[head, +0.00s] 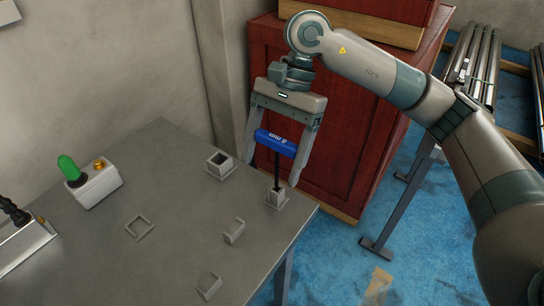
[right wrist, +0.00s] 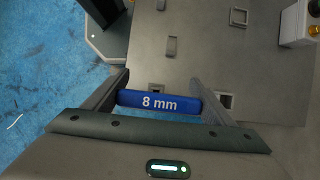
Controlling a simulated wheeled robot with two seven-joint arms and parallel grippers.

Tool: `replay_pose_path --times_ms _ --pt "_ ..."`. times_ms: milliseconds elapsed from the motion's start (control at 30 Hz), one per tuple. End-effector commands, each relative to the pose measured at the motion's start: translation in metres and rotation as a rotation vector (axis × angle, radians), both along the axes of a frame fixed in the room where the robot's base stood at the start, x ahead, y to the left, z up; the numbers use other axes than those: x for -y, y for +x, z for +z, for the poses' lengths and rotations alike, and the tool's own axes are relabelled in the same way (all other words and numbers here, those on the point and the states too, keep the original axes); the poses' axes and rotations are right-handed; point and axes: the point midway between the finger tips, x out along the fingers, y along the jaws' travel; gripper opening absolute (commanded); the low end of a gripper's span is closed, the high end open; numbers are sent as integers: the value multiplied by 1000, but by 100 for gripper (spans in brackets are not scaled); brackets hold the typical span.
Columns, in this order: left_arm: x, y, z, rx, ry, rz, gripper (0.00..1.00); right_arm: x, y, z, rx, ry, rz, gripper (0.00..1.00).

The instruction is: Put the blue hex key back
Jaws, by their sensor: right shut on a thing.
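The blue hex key (head: 276,143) has a T-shaped blue handle and a dark shaft. It stands upright, the lower end of its shaft at or in a small square holder (head: 277,198) near the table's right corner; how deep it sits I cannot tell. My right gripper (head: 272,165) is shut on the handle, one finger at each end. In the right wrist view the handle (right wrist: 160,102) reads "8 mm" and lies between the fingertips. My left gripper is not in view.
The grey table (head: 185,245) bears another square socket (head: 220,165) and several low brackets (head: 139,227). A white box with a green knob (head: 68,168) stands at the left. A red cabinet (head: 350,150) stands close behind the gripper. Metal pipes (head: 480,60) lie at the far right.

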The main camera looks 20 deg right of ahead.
Motion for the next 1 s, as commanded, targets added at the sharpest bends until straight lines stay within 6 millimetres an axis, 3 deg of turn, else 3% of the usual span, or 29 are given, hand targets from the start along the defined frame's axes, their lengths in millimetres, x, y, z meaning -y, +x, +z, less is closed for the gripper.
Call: replay_pose_path --times_ms 1000 --pt "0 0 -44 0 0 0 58 0 0 -44 0 0 0 42"
